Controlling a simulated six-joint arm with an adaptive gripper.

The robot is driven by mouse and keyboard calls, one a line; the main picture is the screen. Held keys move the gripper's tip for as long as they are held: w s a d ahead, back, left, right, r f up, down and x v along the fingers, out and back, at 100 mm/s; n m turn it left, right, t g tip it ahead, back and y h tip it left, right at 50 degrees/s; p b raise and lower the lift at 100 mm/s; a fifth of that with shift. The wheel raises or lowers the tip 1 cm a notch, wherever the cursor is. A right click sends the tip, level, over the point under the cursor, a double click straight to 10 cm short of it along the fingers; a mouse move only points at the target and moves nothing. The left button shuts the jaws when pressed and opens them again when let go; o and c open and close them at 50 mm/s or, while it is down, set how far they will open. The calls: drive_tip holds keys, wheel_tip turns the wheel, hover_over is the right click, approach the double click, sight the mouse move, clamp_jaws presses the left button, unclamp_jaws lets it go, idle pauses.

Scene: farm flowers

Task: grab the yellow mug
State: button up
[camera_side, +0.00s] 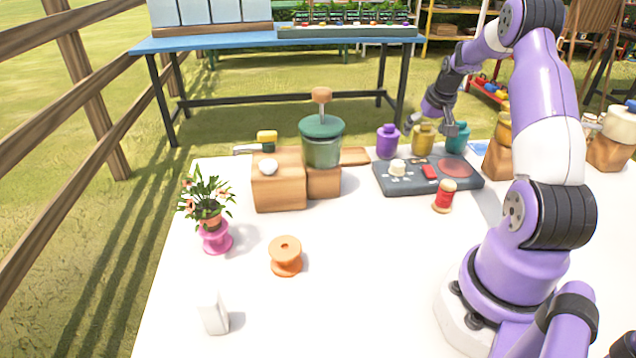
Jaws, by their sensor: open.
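A mustard-yellow vessel (423,139) stands at the back of the white table, between a purple one (388,142) and a teal one (458,140). No handle can be made out on it. Another yellow piece (267,138) sits on a wooden block at the left, and a further yellow one (503,128) is partly hidden behind my arm. My gripper (452,130) is open, pointing down by the yellow and teal vessels. It overlaps the teal one in the picture; I cannot tell whether it touches anything.
A dark control panel (400,181) with knobs lies in front of the vessels, with a red spool (444,196) beside it. Wooden blocks (279,190) and a green-topped jar (322,145) stand left. A potted plant (209,215) and orange spool (286,257) stand nearer. The front middle is clear.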

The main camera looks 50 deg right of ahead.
drive_tip(key=shift+w+d+f, duration=0.15)
drive_tip(key=shift+w+f, duration=0.05)
drive_tip(key=shift+f, duration=0.35)
drive_tip(key=c, duration=1.3)
